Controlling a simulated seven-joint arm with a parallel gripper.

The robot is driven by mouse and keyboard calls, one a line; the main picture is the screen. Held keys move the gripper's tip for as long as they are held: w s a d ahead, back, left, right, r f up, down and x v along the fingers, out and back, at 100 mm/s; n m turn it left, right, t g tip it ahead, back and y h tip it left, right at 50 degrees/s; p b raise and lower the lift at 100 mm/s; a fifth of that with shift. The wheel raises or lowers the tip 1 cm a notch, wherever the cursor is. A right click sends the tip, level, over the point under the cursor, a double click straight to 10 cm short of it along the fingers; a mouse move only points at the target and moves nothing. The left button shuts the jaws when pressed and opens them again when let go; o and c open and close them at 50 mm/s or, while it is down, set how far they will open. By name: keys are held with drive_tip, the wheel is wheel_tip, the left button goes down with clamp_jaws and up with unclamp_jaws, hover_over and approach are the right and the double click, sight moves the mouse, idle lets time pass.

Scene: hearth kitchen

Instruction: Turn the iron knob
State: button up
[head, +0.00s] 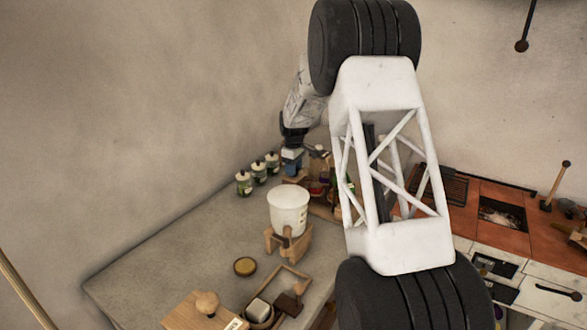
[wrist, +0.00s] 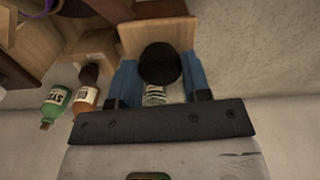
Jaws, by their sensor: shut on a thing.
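The iron knob (wrist: 160,63) is a dark round piece in the wrist view, in front of a light wooden block (wrist: 150,33). My gripper (wrist: 159,75) has its blue fingers on either side of the knob and is shut on it. A small pale, striped piece shows between the fingers just below the knob. In the head view my gripper (head: 292,158) is at the back of the grey counter, beside the wooden pieces there. I cannot make out the knob in that view.
Several lidded jars (head: 258,172) stand left of my gripper along the wall. A white bucket (head: 288,211) on a wooden stand is in front of it. In the wrist view, a green bottle (wrist: 55,104) and an amber bottle (wrist: 86,100) are close on the left. The counter's left part is clear.

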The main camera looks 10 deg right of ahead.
drive_tip(key=m, duration=0.8)
drive_tip(key=shift+m, duration=0.3)
drive_tip(key=m, duration=0.4)
drive_tip(key=shift+m, duration=1.9)
drive_tip(key=o, duration=0.9)
drive_tip(key=shift+r, duration=0.2)
